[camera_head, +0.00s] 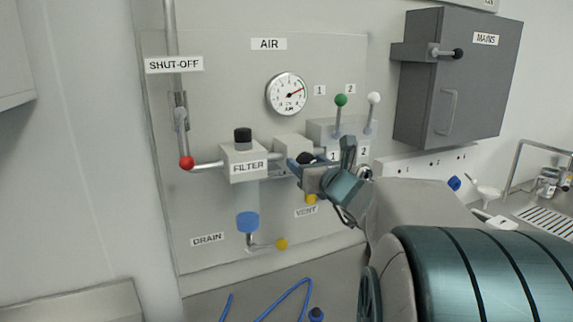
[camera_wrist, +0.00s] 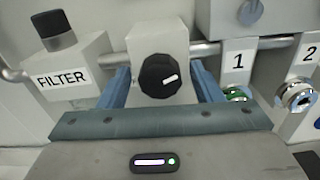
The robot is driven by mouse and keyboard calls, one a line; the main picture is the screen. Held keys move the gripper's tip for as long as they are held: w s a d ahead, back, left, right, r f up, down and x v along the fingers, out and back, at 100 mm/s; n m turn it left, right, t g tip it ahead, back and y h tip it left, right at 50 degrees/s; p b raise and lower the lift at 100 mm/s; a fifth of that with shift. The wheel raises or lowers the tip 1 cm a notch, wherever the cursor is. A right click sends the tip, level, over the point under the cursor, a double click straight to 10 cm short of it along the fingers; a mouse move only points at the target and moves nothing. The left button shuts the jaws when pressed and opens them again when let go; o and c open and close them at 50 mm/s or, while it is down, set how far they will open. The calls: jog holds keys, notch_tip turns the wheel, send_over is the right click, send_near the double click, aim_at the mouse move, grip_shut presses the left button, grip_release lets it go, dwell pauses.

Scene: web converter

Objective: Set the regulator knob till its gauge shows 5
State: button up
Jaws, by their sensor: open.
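The regulator knob (camera_wrist: 160,77) is black and round with a white mark pointing right and slightly up, on a pale block (camera_wrist: 158,40) in the wrist view. My gripper (camera_wrist: 153,82) is open, with one blue finger on each side of the knob. I cannot tell whether the fingers touch it. In the head view my gripper (camera_head: 305,168) is at the regulator and hides part of it; the knob (camera_head: 304,157) shows only as a dark top.
The filter block (camera_head: 244,162) stands left of the regulator, with a red-ended shut-off lever (camera_head: 186,162) farther left. Green (camera_head: 341,100) and white (camera_head: 374,98) levers rise to the right. A yellow vent knob (camera_head: 311,198) is close below. The grey mains box (camera_head: 455,85) is at upper right.

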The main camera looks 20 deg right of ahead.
jog(key=shift+c, duration=0.3)
jog(key=c, duration=0.9)
jog(key=shift+c, duration=0.2)
jog(key=shift+f+b, duration=0.15)
jog(key=shift+b, duration=0.45)
jog(key=shift+f+n+b, duration=0.1)
jog(key=shift+n+b, duration=0.3)
jog(key=shift+b, duration=0.1)
jog(key=n+b, duration=0.2)
jog(key=b, duration=0.1)
jog(key=shift+f+b, duration=0.1)
jog(key=shift+b, duration=0.2)
jog(key=n+b, duration=0.3)
jog(key=b, duration=0.1)
jog(key=shift+r+n+b, duration=0.25)
jog(key=shift+n+b, duration=0.15)
jog(key=shift+b, duration=0.1)
jog(key=shift+d, duration=0.1)
